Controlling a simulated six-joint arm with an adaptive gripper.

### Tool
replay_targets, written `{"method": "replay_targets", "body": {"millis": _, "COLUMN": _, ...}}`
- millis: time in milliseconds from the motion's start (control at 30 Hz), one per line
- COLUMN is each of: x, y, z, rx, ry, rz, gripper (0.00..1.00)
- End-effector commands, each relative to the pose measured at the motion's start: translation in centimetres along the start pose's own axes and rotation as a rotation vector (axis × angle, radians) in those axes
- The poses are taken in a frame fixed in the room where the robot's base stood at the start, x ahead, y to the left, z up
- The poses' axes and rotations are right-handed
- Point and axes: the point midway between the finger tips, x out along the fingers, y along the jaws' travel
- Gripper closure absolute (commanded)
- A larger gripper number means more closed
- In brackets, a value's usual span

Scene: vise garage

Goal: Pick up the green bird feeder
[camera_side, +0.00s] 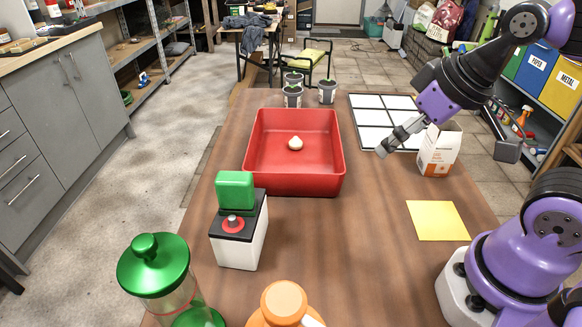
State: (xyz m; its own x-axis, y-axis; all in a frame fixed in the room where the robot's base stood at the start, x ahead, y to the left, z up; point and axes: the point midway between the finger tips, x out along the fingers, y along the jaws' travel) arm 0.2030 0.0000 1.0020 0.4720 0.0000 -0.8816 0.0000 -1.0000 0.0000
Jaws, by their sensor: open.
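The green bird feeder (158,277) stands upright at the front left of the table. It has a green lid with a knob, a clear body and a green base, partly cut off by the bottom edge of the picture. My gripper (383,151) is at the end of my purple arm, over the right part of the table near the white grid panel. It points down and left, is open and holds nothing. It is well apart from the feeder, which is nearer the camera and to the left.
A red tray (293,184) holds a small white object (295,143). A white box with a green block (235,192) and red button stands behind the feeder. An orange-topped object (284,302) is to its right. A carton (438,152), yellow sheet (437,220) and several pots (327,92) are also on the table.

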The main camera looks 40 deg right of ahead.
Motion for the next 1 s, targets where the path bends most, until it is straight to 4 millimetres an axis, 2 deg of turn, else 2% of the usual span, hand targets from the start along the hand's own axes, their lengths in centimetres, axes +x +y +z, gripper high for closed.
{"method": "replay_targets", "body": {"millis": 200, "x": 0.0, "y": -0.2, "z": -0.2, "rx": -0.009, "ry": 0.0, "rz": -0.005, "gripper": 0.0}}
{"method": "replay_targets", "body": {"millis": 267, "x": -0.1, "y": -1.0, "z": -0.9, "rx": -0.045, "ry": 0.0, "rz": -0.024, "gripper": 0.0}}
{"method": "replay_targets", "body": {"millis": 300, "x": -0.2, "y": -2.1, "z": -1.7, "rx": -0.086, "ry": 0.001, "rz": -0.046, "gripper": 0.0}}
{"method": "replay_targets", "body": {"millis": 367, "x": -0.5, "y": -4.5, "z": -3.2, "rx": -0.175, "ry": 0.002, "rz": -0.094, "gripper": 0.0}}
{"method": "replay_targets", "body": {"millis": 467, "x": -1.0, "y": -10.5, "z": -5.8, "rx": -0.367, "ry": 0.005, "rz": -0.198, "gripper": 0.0}}
{"method": "replay_targets", "body": {"millis": 500, "x": -1.2, "y": -13.3, "z": -6.4, "rx": -0.444, "ry": 0.008, "rz": -0.241, "gripper": 0.0}}
{"method": "replay_targets", "body": {"millis": 600, "x": -2.0, "y": -20.1, "z": -6.7, "rx": -0.621, "ry": 0.014, "rz": -0.339, "gripper": 0.0}}
{"method": "replay_targets", "body": {"millis": 700, "x": -2.8, "y": -25.6, "z": -5.8, "rx": -0.755, "ry": 0.019, "rz": -0.415, "gripper": 0.0}}
{"method": "replay_targets", "body": {"millis": 800, "x": -3.3, "y": -28.8, "z": -4.8, "rx": -0.833, "ry": 0.023, "rz": -0.46, "gripper": 0.0}}
{"method": "replay_targets", "body": {"millis": 867, "x": -3.2, "y": -29.9, "z": -4.3, "rx": -0.855, "ry": 0.023, "rz": -0.472, "gripper": 0.0}}
{"method": "replay_targets", "body": {"millis": 1000, "x": -1.3, "y": -31.0, "z": -3.8, "rx": -0.863, "ry": 0.021, "rz": -0.476, "gripper": 0.0}}
